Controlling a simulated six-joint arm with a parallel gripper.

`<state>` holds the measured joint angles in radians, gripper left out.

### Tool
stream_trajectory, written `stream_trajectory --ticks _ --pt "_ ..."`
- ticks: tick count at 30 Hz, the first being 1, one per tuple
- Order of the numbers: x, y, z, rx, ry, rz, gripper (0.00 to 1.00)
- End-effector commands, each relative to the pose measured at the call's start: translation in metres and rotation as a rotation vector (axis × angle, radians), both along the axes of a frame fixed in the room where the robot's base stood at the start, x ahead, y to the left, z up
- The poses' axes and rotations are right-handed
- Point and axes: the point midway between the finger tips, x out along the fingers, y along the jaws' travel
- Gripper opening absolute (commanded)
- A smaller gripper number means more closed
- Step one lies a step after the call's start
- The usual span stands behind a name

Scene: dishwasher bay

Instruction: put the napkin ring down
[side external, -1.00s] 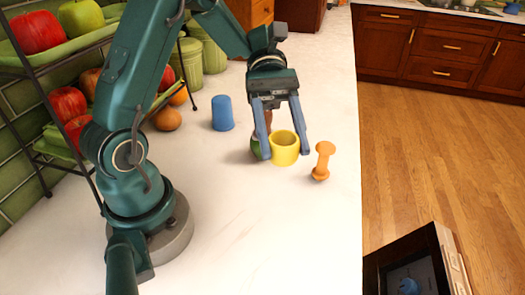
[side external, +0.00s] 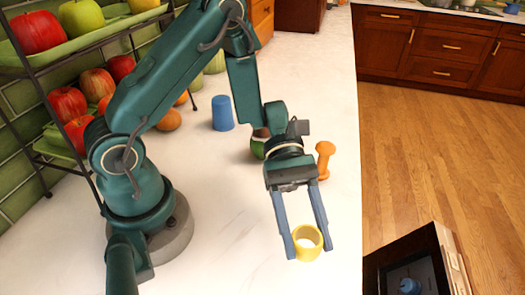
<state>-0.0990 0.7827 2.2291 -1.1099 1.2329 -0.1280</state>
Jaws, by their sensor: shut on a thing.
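The yellow napkin ring (side external: 307,254) is between the fingertips of my gripper (side external: 309,250), near the front right part of the counter, close to its right edge. The gripper is shut on the ring, one finger on each side. The ring's open end faces up toward the camera. I cannot tell whether its underside touches the counter (side external: 235,250) or hangs just above it.
An orange dumbbell-shaped piece (side external: 324,155) stands behind the gripper. A blue cup (side external: 222,113) stands farther back. A green thing (side external: 257,149) is partly hidden by my arm. A fruit rack (side external: 62,52) is at left. A dark open-topped unit (side external: 385,262) is below the counter at right.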

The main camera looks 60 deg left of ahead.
Motion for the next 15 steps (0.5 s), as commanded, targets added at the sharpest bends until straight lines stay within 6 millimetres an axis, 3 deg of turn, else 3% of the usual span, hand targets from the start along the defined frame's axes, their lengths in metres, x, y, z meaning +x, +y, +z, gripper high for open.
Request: stream_trajectory --ticks 5,15 --pt "-0.004 -0.016 -0.010 -0.001 0.001 -0.001 0.02" --pt "-0.004 -0.017 -0.042 0.000 0.002 0.001 0.02"
